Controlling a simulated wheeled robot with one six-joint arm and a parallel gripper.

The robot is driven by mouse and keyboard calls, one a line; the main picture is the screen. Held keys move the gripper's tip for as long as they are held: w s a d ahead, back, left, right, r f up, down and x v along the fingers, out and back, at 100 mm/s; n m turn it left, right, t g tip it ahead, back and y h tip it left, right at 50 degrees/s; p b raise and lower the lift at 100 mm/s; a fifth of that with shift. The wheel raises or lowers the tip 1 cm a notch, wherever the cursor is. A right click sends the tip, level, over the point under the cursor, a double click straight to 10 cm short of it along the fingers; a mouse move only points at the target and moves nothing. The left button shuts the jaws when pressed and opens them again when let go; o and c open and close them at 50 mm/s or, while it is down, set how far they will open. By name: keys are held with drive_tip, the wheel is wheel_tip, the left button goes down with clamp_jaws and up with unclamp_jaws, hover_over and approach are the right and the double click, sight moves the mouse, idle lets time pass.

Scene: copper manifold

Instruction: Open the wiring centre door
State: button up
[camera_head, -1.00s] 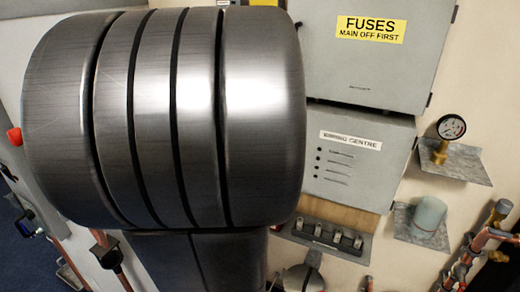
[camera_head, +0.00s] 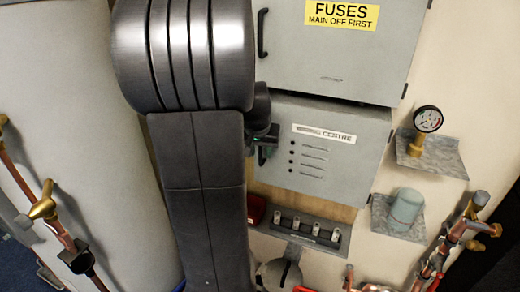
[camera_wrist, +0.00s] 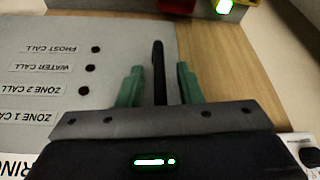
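The wiring centre (camera_head: 330,160) is a grey box with a white label, indicator holes and label strips; its door looks shut in the head view. Its front also fills the left of the wrist view (camera_wrist: 60,60), upside down. A black bar handle (camera_wrist: 158,65) stands at the door's edge. My gripper (camera_wrist: 160,85) has green fingers, one on each side of the handle, with gaps showing on both sides. In the head view my gripper (camera_head: 264,146) is at the door's left edge, partly hidden by my arm.
The fuses box (camera_head: 350,50) with its own black handle is just above. Below are a row of switches (camera_head: 308,230) and a small red item (camera_head: 256,208). A gauge (camera_head: 427,120), a grey-green cylinder (camera_head: 406,208) and copper pipes (camera_head: 455,235) are to the right.

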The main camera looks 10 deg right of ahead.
clamp_jaws()
drive_tip(key=shift+s, duration=0.1)
